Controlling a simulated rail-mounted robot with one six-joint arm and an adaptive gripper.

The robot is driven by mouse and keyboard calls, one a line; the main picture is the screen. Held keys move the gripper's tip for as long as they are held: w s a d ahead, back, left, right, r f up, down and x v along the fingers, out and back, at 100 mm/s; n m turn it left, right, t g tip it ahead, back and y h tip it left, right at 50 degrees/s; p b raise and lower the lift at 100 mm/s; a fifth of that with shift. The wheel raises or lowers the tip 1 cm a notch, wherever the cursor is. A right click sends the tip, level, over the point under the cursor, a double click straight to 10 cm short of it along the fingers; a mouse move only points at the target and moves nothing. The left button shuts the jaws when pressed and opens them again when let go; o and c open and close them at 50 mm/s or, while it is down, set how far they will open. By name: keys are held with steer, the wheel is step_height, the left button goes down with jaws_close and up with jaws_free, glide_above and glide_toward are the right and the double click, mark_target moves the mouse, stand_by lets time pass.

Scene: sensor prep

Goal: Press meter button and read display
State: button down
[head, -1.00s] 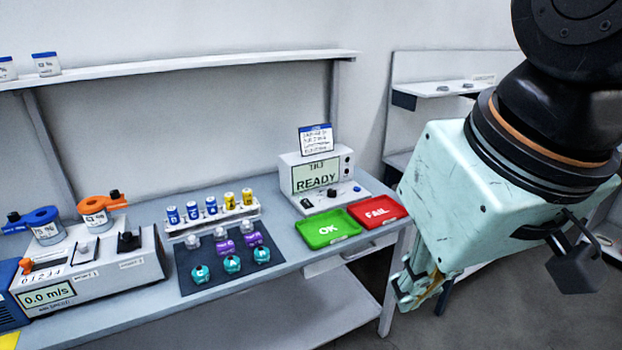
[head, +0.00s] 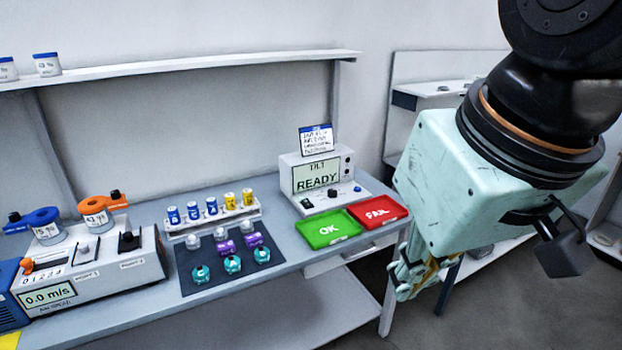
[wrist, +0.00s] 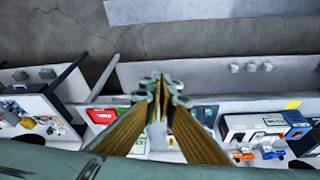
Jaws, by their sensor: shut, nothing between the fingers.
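The meter (head: 345,165) is a white box at the back right of the bench; its display (head: 316,175) reads "READY" under a smaller line that looks like "TILT". A dark knob (head: 333,192) and a small blue button (head: 357,188) sit on its front base. A small dark piece (head: 306,203) lies at its left front. My gripper (head: 404,290) hangs to the right of the bench's front edge, apart from the meter and pointing down. Its fingers are shut and empty, and their tips meet in the wrist view (wrist: 161,84).
A green OK tray (head: 327,241) and red FAIL tray (head: 395,207) lie in front of the meter. A rack with blue and yellow vials (head: 243,212) and a dark mat (head: 185,275) with small parts are left. A machine reading "0.0 m/s" (head: 135,280) stands far left.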

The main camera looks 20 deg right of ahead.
steer(key=w+d+r+m+p, duration=0.15)
steer(key=w+r, duration=0.25)
steer(key=w, duration=0.6)
steer(key=m+t+h+p, duration=0.2)
steer(key=m+t+p, duration=0.3)
steer(key=m+p, duration=0.75)
glide_above(359, 189)
steer(key=p, duration=0.3)
step_height(359, 189, down, 27)
steer(key=n, duration=0.2)
steer(key=shift+w+f+n, duration=0.2)
steer(key=shift+n, duration=0.1)
steer(key=shift+f+b, duration=0.2)
steer(key=shift+b, duration=0.2)
steer(key=shift+f+b, duration=2.8)
steer(key=shift+f, duration=1.4)
